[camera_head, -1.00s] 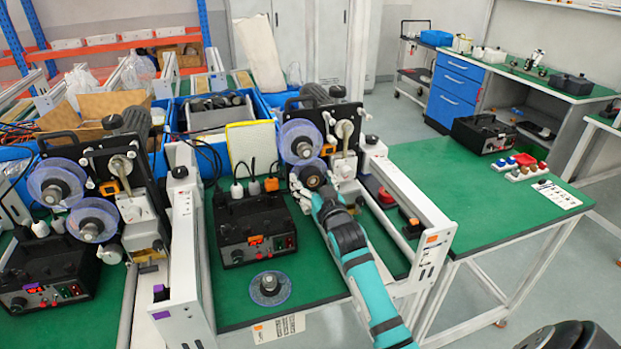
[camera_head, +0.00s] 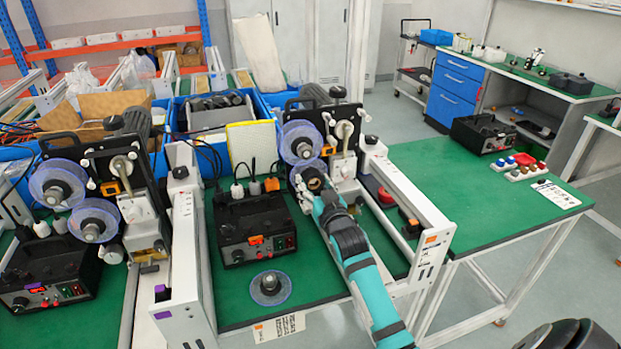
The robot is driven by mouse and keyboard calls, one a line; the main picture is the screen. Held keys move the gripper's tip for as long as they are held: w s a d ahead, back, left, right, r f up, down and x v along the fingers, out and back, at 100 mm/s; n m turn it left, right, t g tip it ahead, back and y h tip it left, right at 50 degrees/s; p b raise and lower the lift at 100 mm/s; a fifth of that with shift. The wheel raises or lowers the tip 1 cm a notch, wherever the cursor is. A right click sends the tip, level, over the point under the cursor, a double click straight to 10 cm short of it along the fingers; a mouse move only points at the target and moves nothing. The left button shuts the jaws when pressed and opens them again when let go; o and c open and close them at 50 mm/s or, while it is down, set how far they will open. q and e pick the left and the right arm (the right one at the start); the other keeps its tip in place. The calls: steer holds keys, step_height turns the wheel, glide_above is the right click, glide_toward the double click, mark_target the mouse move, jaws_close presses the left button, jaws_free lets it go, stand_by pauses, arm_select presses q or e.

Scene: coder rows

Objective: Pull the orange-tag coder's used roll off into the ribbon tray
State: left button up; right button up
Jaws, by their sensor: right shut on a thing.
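The orange-tag coder (camera_head: 347,112) stands in the middle, with an orange tag (camera_head: 431,239) on its white frame. Its upper roll (camera_head: 300,140) is a translucent blue-violet disc on a spindle. Below it is the lower roll (camera_head: 299,176), partly hidden by my right gripper (camera_head: 314,188). My right gripper is shut on this lower roll at the coder's front; the fingertips are small and partly hidden. I cannot tell whether the roll is clear of its spindle. My left gripper is out of view. A blue crate (camera_head: 183,128) with dark items stands behind; I cannot tell whether it is the ribbon tray.
A loose roll (camera_head: 269,288) lies on the green mat in front of a black control box (camera_head: 256,228). A second coder (camera_head: 122,162) with a purple tag (camera_head: 161,293) stands left. White frame rails flank my right arm. The green table (camera_head: 470,205) at right has clear room.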

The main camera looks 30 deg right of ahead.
steer(key=shift+p+v, duration=1.15)
steer(key=shift+v, duration=1.1)
